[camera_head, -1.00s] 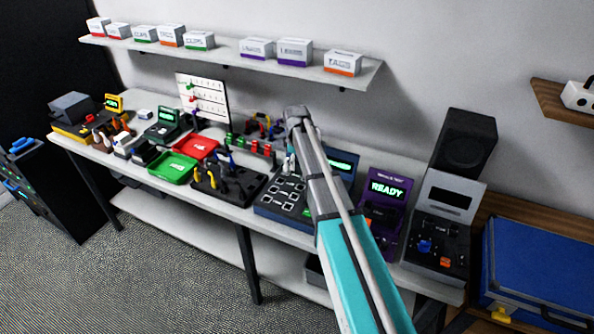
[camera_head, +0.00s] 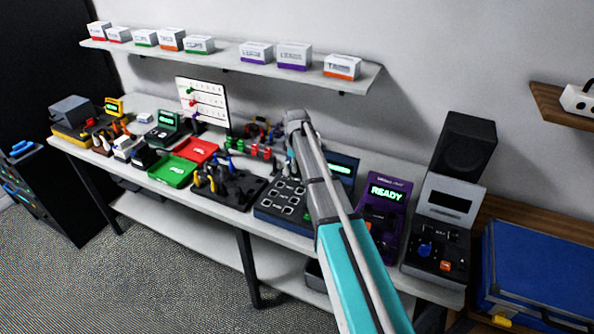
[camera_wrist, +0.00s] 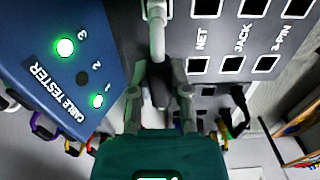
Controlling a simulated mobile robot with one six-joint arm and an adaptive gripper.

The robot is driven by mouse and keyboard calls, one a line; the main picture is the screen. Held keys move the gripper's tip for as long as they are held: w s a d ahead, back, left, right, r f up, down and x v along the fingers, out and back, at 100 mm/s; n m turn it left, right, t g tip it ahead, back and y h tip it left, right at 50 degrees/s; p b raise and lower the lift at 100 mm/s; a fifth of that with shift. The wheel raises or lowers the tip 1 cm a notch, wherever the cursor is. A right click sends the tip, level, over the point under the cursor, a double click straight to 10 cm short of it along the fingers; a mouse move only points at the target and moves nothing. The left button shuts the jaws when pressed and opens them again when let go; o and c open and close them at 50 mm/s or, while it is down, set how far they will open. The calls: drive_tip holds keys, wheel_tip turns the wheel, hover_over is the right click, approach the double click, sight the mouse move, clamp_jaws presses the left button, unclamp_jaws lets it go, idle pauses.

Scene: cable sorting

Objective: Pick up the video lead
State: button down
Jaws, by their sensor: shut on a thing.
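My gripper (camera_wrist: 158,75) shows in the wrist view with its two fingers drawn in, shut on a dark piece between them that I take to be the video lead. In the head view, my gripper (camera_head: 292,150) points down over the bench, close behind the blue cable tester (camera_head: 283,200). The lead cannot be picked out there.
The bench holds a green tray (camera_head: 172,172), a red tray (camera_head: 197,150), a black tool stand (camera_head: 232,190) and a lead rack (camera_head: 250,151). A purple device (camera_head: 388,205) reading READY stands right of my arm. A boxed shelf (camera_head: 225,62) runs above.

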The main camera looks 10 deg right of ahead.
drive_tip(key=shift+r, duration=0.1)
wheel_tip(320, 180, up, 3)
drive_tip(key=p, duration=0.2)
drive_tip(key=shift+p, duration=0.4)
drive_tip(key=s+a+r+p, duration=0.3)
drive_tip(key=s+r+p, duration=0.6)
drive_tip(key=s, duration=0.4)
drive_tip(key=shift+s+a+r+p, duration=0.2)
drive_tip(key=shift+s+r+p, duration=0.15)
drive_tip(key=shift+p, duration=0.25)
drive_tip(key=shift+w+r, duration=0.1)
drive_tip(key=shift+r, duration=0.1)
drive_tip(key=shift+r+p, duration=1.4)
drive_tip(key=shift+p, duration=0.1)
drive_tip(key=shift+f, duration=0.1)
